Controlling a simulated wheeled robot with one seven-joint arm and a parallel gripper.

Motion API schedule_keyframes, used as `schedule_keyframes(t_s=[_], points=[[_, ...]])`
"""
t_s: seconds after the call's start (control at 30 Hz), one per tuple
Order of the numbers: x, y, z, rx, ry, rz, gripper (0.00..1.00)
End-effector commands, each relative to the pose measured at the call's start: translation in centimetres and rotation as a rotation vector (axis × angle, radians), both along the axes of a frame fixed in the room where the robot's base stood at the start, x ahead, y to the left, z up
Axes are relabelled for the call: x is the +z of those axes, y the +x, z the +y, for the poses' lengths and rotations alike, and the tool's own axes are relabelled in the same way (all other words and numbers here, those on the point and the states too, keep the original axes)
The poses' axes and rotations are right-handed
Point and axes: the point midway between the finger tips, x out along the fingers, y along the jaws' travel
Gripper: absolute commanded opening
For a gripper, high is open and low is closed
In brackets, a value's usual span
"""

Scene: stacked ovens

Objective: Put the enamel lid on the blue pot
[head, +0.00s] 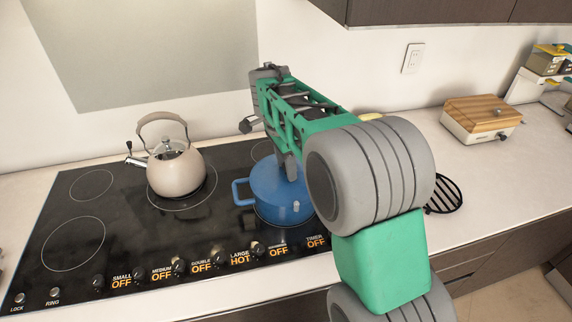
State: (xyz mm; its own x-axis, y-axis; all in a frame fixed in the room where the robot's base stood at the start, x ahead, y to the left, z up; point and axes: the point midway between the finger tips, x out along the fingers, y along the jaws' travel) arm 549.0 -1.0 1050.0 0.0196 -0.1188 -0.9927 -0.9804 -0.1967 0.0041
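The blue pot (270,206) stands on the right part of the black cooktop, its left handle showing. My arm crosses in front of it and hides its right side. The top of the pot looks blue, and I cannot tell whether this is a lid or the inside. No separate enamel lid can be made out. My gripper (288,162) is mostly hidden behind my arm; a grey part of it points down over the pot. I cannot see its fingertips clearly or whether it holds anything.
A beige kettle (175,172) stands on the cooktop left of the pot. A black slotted round thing (444,194) lies on the counter right of my arm. A wooden-topped box (482,117) sits farther right. The counter between is mostly clear. Dark cabinets (430,10) hang above.

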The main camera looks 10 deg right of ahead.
Motion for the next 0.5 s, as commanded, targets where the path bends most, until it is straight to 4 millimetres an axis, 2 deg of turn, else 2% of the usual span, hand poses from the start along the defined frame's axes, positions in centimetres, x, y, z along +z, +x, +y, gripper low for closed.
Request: schedule_keyframes(t_s=[0.27,0.37,0.5], points=[[0.5,0.0,0.0,0.000,0.000,0.000,0.47],[1.5,0.1,0.1,-0.001,-0.001,-0.003,0.47],[5.0,0.0,0.6,-0.001,0.000,-0.004,0.47]])
